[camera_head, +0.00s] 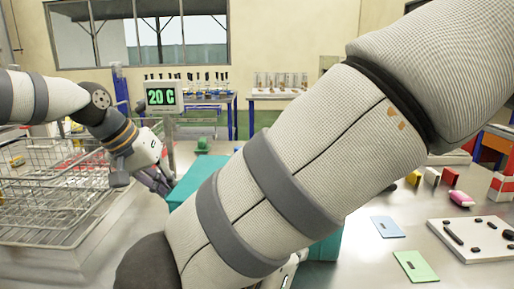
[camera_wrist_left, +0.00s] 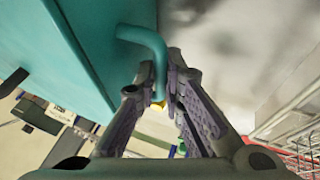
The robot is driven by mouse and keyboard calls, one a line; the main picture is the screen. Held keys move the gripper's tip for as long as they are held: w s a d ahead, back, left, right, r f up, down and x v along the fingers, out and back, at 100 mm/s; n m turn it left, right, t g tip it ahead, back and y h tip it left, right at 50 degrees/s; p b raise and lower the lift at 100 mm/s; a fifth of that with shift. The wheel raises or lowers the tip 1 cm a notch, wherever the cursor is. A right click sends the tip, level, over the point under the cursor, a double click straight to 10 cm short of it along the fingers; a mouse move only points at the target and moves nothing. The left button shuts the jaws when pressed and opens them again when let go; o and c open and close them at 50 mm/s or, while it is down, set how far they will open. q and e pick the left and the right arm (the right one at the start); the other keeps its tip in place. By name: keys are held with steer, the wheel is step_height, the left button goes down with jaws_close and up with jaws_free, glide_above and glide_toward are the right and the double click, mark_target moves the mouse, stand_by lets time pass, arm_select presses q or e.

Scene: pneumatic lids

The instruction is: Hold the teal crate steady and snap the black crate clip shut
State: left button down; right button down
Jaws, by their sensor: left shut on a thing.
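The teal crate (camera_head: 197,178) stands on the grey table in front of me, largely hidden behind my right arm in the head view. Its side wall (camera_wrist_left: 90,45) fills the upper left of the left wrist view. A teal bent handle (camera_wrist_left: 148,38) sticks out from that wall. My left gripper (camera_head: 163,186) is at the crate's left side. In the left wrist view its fingers (camera_wrist_left: 161,92) are closed around the handle's bar. My right arm crosses the head view from the upper right, and its gripper does not show. I cannot see the black crate clip.
A wire basket (camera_head: 50,205) stands left of the crate. On the right lie a blue card (camera_head: 388,227), a green card (camera_head: 415,266) and a white board (camera_head: 470,250) with black pieces.

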arm_select(q)
steer(key=shift+f, duration=0.1)
arm_select(e)
steer(key=shift+w+r, duration=0.1)
steer(key=shift+r, duration=0.65)
stand_by(0.6)
steer(key=shift+r, duration=0.1)
steer(key=shift+w+r, duration=0.15)
steer(key=shift+r, duration=0.05)
steer(key=shift+w+r, duration=0.2)
steer(key=shift+r, duration=0.05)
stand_by(0.4)
steer(key=shift+s+a, duration=0.2)
steer(key=shift+s, duration=2.3)
